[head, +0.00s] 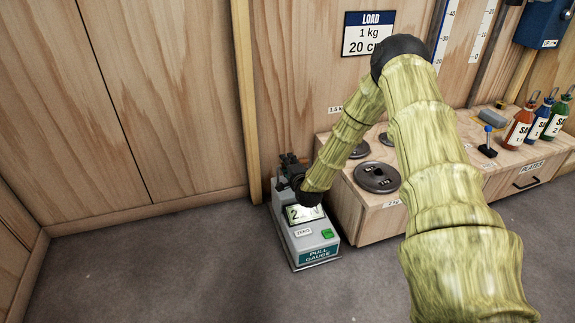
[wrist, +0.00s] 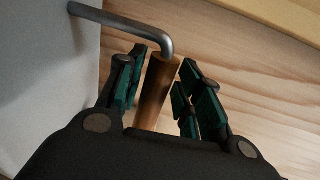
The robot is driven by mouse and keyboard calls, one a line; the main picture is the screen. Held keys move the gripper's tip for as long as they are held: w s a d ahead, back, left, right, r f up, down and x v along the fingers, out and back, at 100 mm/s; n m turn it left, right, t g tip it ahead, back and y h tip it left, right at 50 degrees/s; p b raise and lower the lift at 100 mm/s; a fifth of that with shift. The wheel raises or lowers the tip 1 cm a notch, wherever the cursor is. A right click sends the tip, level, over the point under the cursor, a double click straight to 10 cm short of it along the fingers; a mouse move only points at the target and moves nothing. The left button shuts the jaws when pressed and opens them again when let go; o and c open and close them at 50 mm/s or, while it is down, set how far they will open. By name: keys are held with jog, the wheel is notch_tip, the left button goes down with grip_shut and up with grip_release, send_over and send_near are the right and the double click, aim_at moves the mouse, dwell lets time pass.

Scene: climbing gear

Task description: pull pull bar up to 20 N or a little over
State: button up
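The pull gauge (head: 309,236) is a grey box on the floor against the wooden wall. Its lit display (head: 304,213) shows a 2 and an N, with the part between covered by my gripper, so the full reading is hidden. My gripper (head: 295,184) is at the top of the gauge. In the wrist view, the pull bar is a brown cylindrical grip (wrist: 157,88) on a bent grey metal rod (wrist: 128,22). My gripper's green-padded fingers (wrist: 162,78) are drawn in on both sides of the grip, which lies between them. Actual pad contact is hard to see.
A wooden plate chest (head: 375,221) with round weights (head: 376,177) stands just right of the gauge. Coloured bottles (head: 519,128) stand farther right on it. The floor (head: 150,270) to the left is clear.

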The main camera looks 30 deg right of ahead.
jog(key=shift+o, duration=0.3)
jog(key=shift+a, duration=0.15)
jog(key=shift+s, duration=0.2)
jog(key=v, duration=1.1)
jog(key=shift+s, duration=0.25)
jog(key=shift+a+r, duration=0.15)
